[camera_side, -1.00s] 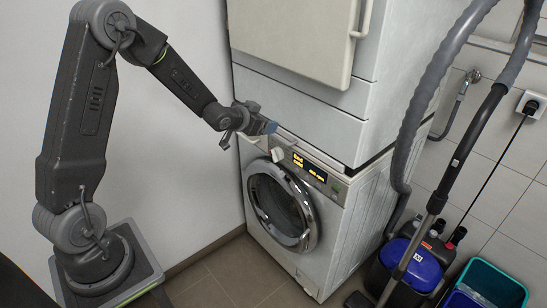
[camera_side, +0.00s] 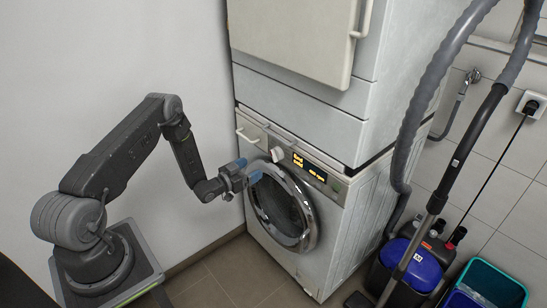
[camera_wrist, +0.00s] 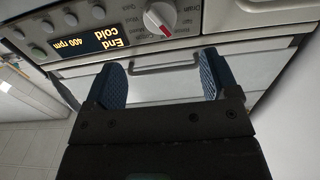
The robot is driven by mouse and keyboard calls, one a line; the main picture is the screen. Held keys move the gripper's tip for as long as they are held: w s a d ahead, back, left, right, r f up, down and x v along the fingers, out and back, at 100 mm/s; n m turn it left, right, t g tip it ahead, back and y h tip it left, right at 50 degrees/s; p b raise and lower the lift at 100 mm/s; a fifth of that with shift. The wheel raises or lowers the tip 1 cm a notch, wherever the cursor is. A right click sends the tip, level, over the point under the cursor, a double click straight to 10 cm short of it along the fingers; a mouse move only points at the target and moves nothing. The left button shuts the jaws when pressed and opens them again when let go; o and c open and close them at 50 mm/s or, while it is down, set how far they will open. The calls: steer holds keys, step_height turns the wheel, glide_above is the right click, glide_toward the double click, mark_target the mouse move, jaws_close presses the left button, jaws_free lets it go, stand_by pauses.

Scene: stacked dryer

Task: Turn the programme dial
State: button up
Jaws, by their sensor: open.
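The programme dial (camera_side: 277,154) is a round white knob on the upper front panel of the washing machine (camera_side: 350,225), left of the lit display. In the wrist view the dial (camera_wrist: 159,18) shows near the top, with a red mark and printed programme words around it. My gripper (camera_side: 248,170) is just below and left of the dial in the side view, in front of the machine's upper left front. In the wrist view its two blue pads (camera_wrist: 162,80) are apart with nothing between them. The dial lies beyond the fingertips, apart from them.
The display (camera_wrist: 91,39) reads "End cold 400 rpm". The drawer (camera_side: 249,133) with its handle is left of the dial. The round door (camera_side: 284,207) is just below the gripper. The dryer (camera_side: 300,100) stands on top. A vacuum cleaner (camera_side: 410,263) and teal bin (camera_side: 497,287) are at right.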

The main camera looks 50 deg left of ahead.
mark_target(273, 157)
steer(key=w, duration=1.1)
steer(key=shift+w, duration=0.1)
steer(key=c, duration=0.9)
steer(key=shift+m, duration=2.9)
